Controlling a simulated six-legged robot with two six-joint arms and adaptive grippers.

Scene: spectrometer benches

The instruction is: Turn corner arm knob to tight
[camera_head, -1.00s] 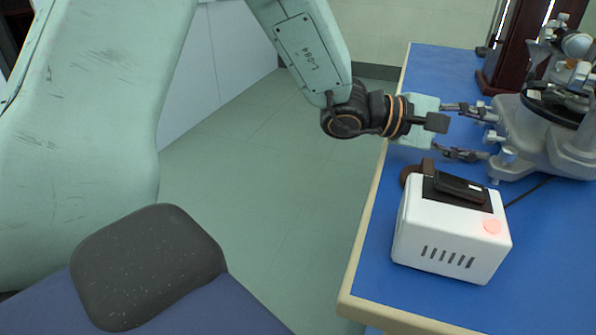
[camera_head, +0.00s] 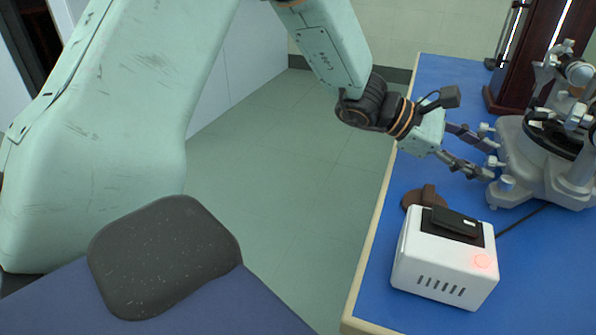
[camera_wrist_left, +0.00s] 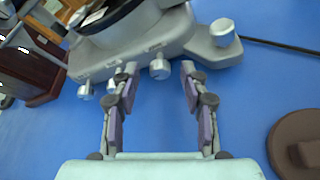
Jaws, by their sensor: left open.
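The grey spectrometer (camera_head: 532,165) stands on the blue bench, with several small silver knobs along its base. In the left wrist view, one small knob (camera_wrist_left: 160,69) sits between my open left fingertips, near the base edge. A larger silver knob (camera_wrist_left: 222,31) is on the base corner, right of the fingers. I cannot tell for certain which is the corner arm knob, or whether it is tight. My left gripper (camera_head: 489,160) reaches the near side of the base, also seen in the left wrist view (camera_wrist_left: 159,72), and is empty. Contact with the knob cannot be told. My right gripper is out of view.
A white box (camera_head: 440,275) with a black top and glowing red spot stands in front of the spectrometer. A brown round piece (camera_head: 424,196) lies behind it, and a dark wooden case (camera_head: 530,55) stands further back. A black cable (camera_wrist_left: 280,46) runs from the base area.

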